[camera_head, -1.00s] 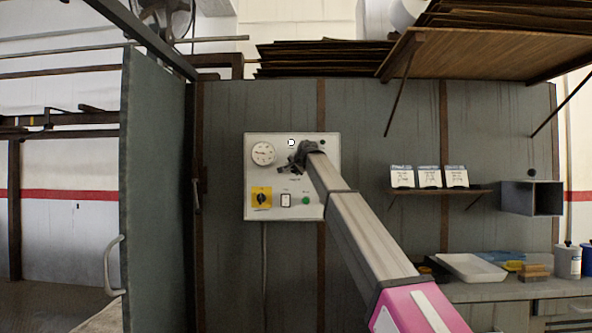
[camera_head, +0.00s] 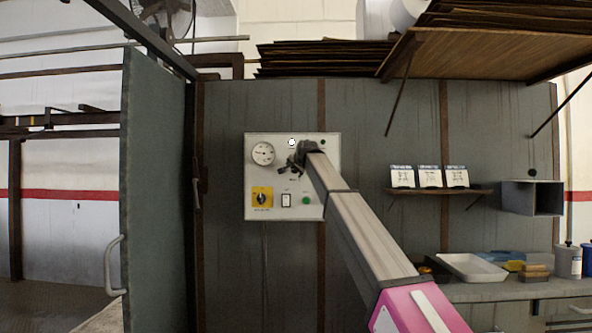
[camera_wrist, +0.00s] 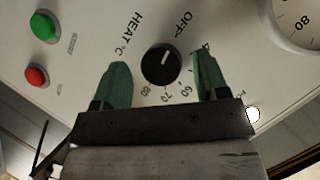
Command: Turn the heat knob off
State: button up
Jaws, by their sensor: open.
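The black heat knob (camera_wrist: 162,66) is on a pale panel, between the labels "HEAT °C" and "OFF". Its white mark points up and slightly right, roughly toward "OFF"; I cannot tell if it lines up exactly. My gripper (camera_wrist: 161,68) is open, with one green finger on each side of the knob and visible gaps. In the head view my gripper (camera_head: 296,161) is in front of the control panel (camera_head: 273,178) and hides the heat knob.
The panel has a round gauge (camera_head: 263,153), a yellow-backed switch (camera_head: 262,197) and a green button (camera_head: 306,201). The wrist view shows a green button (camera_wrist: 43,26) and a red button (camera_wrist: 36,76). A small shelf (camera_head: 440,191) with cards is at right.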

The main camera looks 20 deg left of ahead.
jog(key=v, duration=1)
jog(key=shift+s+d+r, duration=0.2)
jog(key=shift+s, duration=0.1)
